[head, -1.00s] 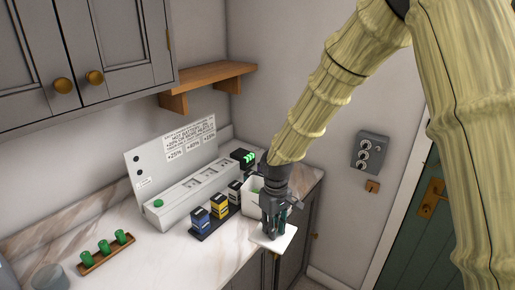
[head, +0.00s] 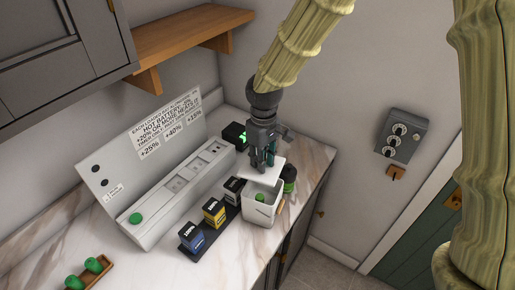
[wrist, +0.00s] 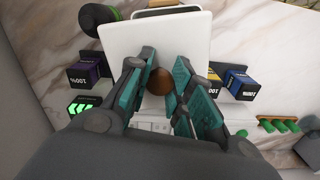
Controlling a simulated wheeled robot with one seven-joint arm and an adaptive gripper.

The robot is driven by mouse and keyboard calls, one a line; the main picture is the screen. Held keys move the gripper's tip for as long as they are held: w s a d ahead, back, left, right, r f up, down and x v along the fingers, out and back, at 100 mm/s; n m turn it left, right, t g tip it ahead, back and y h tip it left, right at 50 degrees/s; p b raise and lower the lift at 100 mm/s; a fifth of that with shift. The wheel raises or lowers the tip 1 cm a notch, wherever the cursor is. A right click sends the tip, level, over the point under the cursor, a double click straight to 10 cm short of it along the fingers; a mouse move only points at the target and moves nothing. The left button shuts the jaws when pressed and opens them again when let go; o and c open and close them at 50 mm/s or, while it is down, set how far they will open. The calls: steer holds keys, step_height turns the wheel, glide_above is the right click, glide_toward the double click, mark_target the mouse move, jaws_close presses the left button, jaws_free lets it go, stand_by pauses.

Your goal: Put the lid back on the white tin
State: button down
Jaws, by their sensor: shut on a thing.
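The white tin (head: 258,214) stands open on the counter near its front edge, with a green object (head: 260,197) visible inside. My gripper (head: 262,163) is shut on the knob of the square white lid (head: 276,173). In the head view the lid is held over the back part of the tin's mouth, apparently above the rim; the front of the mouth is uncovered. In the wrist view the teal fingers (wrist: 160,84) flank the brown round knob (wrist: 160,79) on the lid (wrist: 125,38). The lid hides most of the tin there.
A dark green cylinder (head: 289,178) stands close right of the tin. Blue, yellow and dark battery blocks (head: 214,213) stand in a row to its left. Behind is a white charger panel (head: 150,155). A wooden shelf (head: 185,40) overhangs the back.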

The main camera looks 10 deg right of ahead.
mark_target(266, 175)
steer(key=s, duration=0.1)
steer(key=s+r, duration=0.1)
steer(key=s, duration=0.1)
steer(key=s+r, duration=0.1)
steer(key=s, duration=0.1)
steer(key=w+f+b, duration=0.1)
steer(key=w+f, duration=0.4)
steer(key=shift+f, duration=0.15)
steer(key=shift+s+f, duration=0.4)
steer(key=shift+s, duration=0.05)
steer(key=shift+s+f+b, duration=0.15)
steer(key=shift+s+b, duration=0.45)
steer(key=shift+s, duration=0.9)
steer(key=w+f, duration=0.1)
steer(key=w, duration=0.1)
steer(key=shift+w+f, duration=0.4)
steer(key=shift+s+r, duration=0.5)
steer(key=shift+s, duration=0.35)
steer(key=shift+w+f, duration=0.55)
steer(key=shift+w, duration=0.2)
steer(key=shift+s, duration=0.1)
steer(key=shift+s+r+p, duration=0.15)
steer(key=shift+s+p, duration=0.15)
steer(key=shift+p, duration=0.15)
